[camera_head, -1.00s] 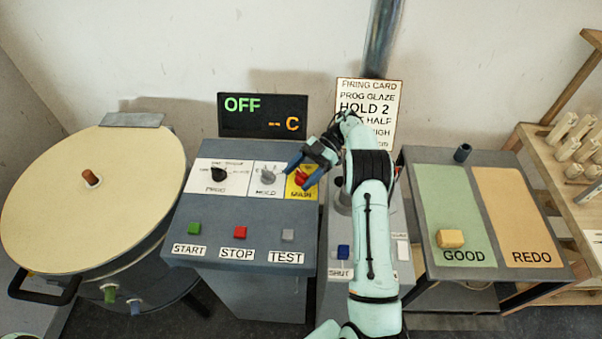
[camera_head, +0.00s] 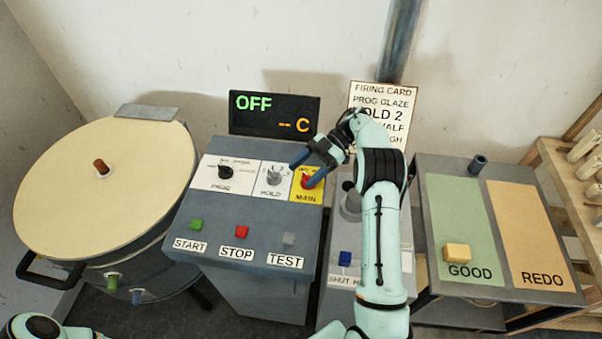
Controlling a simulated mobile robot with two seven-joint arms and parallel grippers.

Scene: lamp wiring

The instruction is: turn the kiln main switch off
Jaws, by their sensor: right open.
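The kiln main switch is a red knob (camera_head: 308,181) on a yellow plate labelled MAIN (camera_head: 306,197), at the right end of the grey control box's sloped panel. My right gripper (camera_head: 307,171) is open at the knob, with its blue fingertips on either side of it in the picture. I cannot tell whether they touch it. The fingers partly hide the knob, so its exact pointing is unclear. The black display (camera_head: 274,115) above the panel reads OFF in green and dashes with C in orange. My left gripper is out of view; only part of my left arm shows at the bottom left.
PROG (camera_head: 225,172) and HOLD (camera_head: 273,176) knobs sit left of the main switch. START (camera_head: 196,224), STOP (camera_head: 241,231) and TEST (camera_head: 288,239) buttons lie below. The round kiln (camera_head: 75,205) stands left. A GOOD/REDO table (camera_head: 430,270) stands right.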

